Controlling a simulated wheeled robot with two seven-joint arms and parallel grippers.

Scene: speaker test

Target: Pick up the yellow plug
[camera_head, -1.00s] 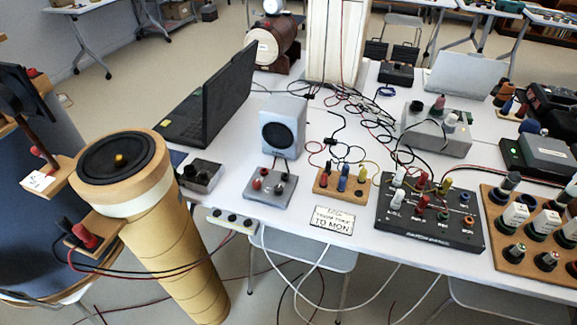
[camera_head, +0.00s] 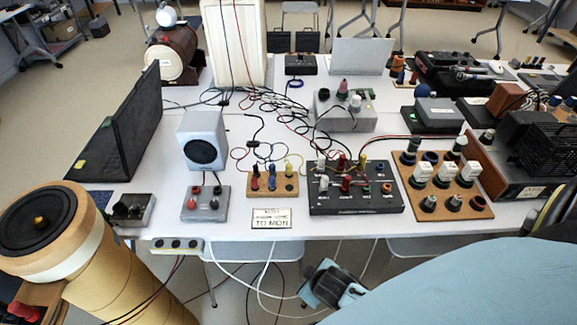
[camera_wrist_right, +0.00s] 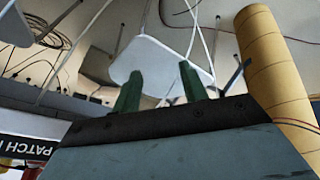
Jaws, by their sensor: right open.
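Two yellow plugs show in the head view; I cannot tell which one is meant. One yellow plug (camera_head: 289,168) stands upright in the small wooden board (camera_head: 286,187), right of a blue and a red plug. Another yellow plug (camera_head: 362,162) stands at the back of the black panel box (camera_head: 330,205). My right gripper (camera_head: 335,285) is low, in front of the table edge, well away from both plugs. The right wrist view shows its two green fingers (camera_wrist_right: 160,80) apart with nothing between them. My left gripper is out of view.
A grey speaker (camera_head: 203,140), a laptop (camera_head: 125,135) and a sign (camera_head: 271,219) stand on the white table (camera_head: 235,228). Tangled cables (camera_head: 265,122) lie behind the boards. A cardboard tube speaker (camera_head: 95,270) stands at the left front. White cables hang below the table edge.

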